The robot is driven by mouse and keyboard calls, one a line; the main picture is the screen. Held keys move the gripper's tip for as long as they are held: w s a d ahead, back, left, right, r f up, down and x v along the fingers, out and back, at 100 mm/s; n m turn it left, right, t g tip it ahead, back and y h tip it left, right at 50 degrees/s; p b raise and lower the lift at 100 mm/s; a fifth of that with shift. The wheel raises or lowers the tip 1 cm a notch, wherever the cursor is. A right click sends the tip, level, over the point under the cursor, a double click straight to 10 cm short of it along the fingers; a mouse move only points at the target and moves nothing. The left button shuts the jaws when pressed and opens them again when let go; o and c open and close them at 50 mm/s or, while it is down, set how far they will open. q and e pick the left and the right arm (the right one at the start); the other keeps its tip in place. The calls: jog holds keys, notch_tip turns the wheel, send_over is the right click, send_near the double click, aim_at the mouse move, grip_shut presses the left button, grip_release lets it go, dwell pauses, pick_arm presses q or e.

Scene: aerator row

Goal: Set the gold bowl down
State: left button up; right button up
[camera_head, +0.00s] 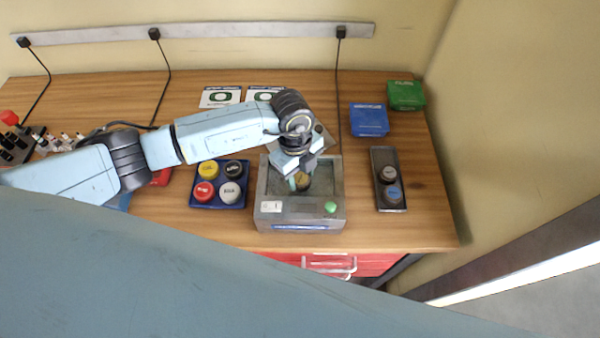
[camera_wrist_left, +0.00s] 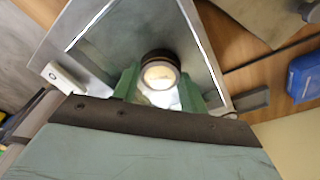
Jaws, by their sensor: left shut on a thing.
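The gold bowl (camera_head: 303,181) shows as a small gold round thing at my left gripper's (camera_head: 299,178) fingertips, over the open top of a grey box-shaped machine (camera_head: 272,217). In the left wrist view a round piece (camera_wrist_left: 160,74) with a dark rim and a pale, bright face sits between the green fingers. My left gripper is shut on it. The gripper hides part of the bowl, and I cannot tell whether its underside touches the machine's floor. My right gripper is not in view.
A blue tray (camera_head: 218,206) with several coloured round caps stands left of the machine. A grey tray (camera_head: 390,207) with two round pieces stands to the right. Blue (camera_head: 369,120) and green (camera_head: 406,95) boxes are at the back right. Two printed cards lie behind.

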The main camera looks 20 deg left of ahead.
pick_arm(q)
jog(key=shift+f, duration=0.2)
jog(key=shift+f, duration=0.2)
jog(key=o, duration=1)
jog(key=shift+c, duration=0.2)
notch_tip(320, 180, up, 12)
jog(key=a+b, duration=0.1)
jog(key=shift+w+r, duration=0.15)
jog(key=shift+w, duration=0.2)
jog(key=shift+a, duration=0.1)
